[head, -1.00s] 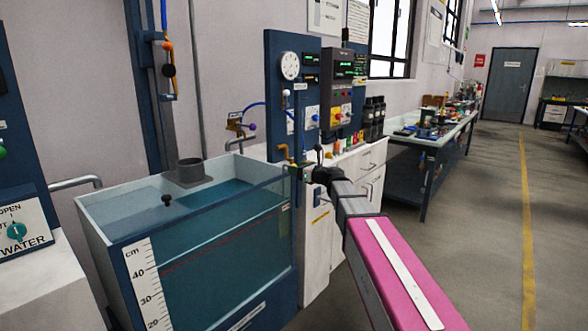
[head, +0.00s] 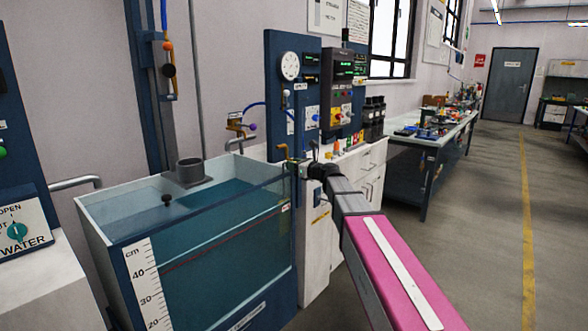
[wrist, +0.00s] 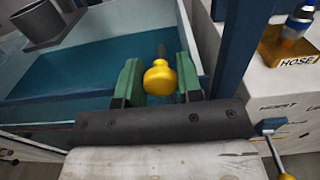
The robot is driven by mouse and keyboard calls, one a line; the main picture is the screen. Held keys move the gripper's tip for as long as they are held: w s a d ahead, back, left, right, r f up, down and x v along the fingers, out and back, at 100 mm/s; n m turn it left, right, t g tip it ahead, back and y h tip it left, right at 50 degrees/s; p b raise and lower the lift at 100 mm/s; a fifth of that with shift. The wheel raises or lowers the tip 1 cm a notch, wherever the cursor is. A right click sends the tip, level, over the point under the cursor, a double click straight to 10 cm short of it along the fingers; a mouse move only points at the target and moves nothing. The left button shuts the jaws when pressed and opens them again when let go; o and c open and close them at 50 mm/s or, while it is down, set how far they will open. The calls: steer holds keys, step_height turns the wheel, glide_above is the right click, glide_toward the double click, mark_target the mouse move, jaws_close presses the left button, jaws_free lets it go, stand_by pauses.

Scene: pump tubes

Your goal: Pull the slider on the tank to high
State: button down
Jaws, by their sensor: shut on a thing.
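The tank (head: 225,265) is an open box with a clear front, holding blue-green water, at the lower left in the head view. In the wrist view its pale inner wall (wrist: 125,18) rises behind the water. The slider's yellow knob (wrist: 160,80) is between the two green fingers of my gripper (wrist: 159,77), with a dark tip behind it. My gripper is shut on this knob. In the head view my gripper (head: 303,171) is small, at the tank's right back corner; the knob is too small to tell there. The slider's track and marks are not readable.
A blue instrument panel (head: 290,90) stands behind the tank. A white cabinet (head: 368,160) and a long bench (head: 435,140) are to the right. In the wrist view a yellow block marked HOSE (wrist: 290,45) is at right. The aisle floor is clear.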

step_height(320, 180, up, 9)
steer(key=shift+r, duration=0.15)
stand_by(0.4)
steer(key=c, duration=0.8)
jaws_free()
steer(key=shift+r, duration=0.1)
steer(key=shift+d, duration=0.1)
steer(key=v, duration=1)
steer(key=shift+s+d, duration=0.2)
steer(key=shift+s, duration=0.05)
